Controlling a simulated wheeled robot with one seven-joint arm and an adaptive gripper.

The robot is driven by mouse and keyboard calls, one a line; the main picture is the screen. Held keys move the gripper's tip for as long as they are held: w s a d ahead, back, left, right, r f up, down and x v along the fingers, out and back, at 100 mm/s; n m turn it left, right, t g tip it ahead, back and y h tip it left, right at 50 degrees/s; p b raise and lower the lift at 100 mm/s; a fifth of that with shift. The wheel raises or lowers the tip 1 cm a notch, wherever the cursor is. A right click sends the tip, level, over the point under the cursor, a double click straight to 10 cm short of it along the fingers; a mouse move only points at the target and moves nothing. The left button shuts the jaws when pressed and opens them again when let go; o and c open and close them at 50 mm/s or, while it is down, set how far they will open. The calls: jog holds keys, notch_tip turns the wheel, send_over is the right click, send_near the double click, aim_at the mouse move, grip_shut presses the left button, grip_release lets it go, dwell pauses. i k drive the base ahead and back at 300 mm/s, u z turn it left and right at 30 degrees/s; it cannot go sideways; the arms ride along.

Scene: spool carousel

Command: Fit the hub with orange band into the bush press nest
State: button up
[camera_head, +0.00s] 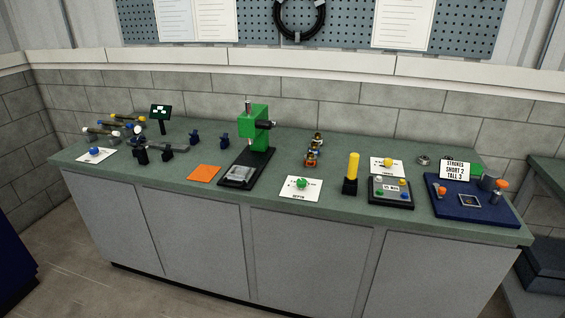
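A green press (253,128) stands on a black base (262,162) near the middle of the bench. A grey plate (240,174) lies at the front of that base; I cannot tell whether it is the nest. Several small dark parts with coloured bands stand in a row right of the press; the front one (310,159) looks orange-red. A blue tray (462,211) at the right holds a small part with an orange top (501,186) and another orange-topped one (441,191). I cannot tell for sure which is the hub with orange band. My gripper is not in view.
An orange square (204,173) lies left of the press. A white card with a green button (301,183), a yellow post (352,168) and a grey control box (391,191) stand to its right. Black stands and rods (140,150) crowd the left end.

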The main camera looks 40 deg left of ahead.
aim_at(238, 174)
jog(key=u, duration=1.65)
